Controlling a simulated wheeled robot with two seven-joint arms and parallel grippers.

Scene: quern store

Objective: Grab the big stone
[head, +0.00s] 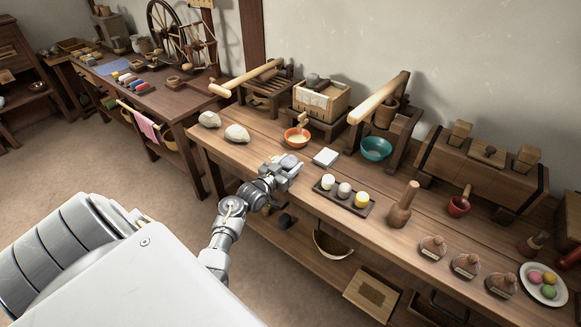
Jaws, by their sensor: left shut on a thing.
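Two pale, rounded stones sit at the left end of the workbench. The bigger-looking stone (237,133) is nearer the front edge, and the smaller-looking stone (209,119) is to its left. My left gripper (291,163) is over the front part of the bench, to the right of both stones and apart from them. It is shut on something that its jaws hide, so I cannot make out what. My right gripper is not in view.
A teal bowl (376,149) stands behind. Bare wood lies between the stones and my gripper.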

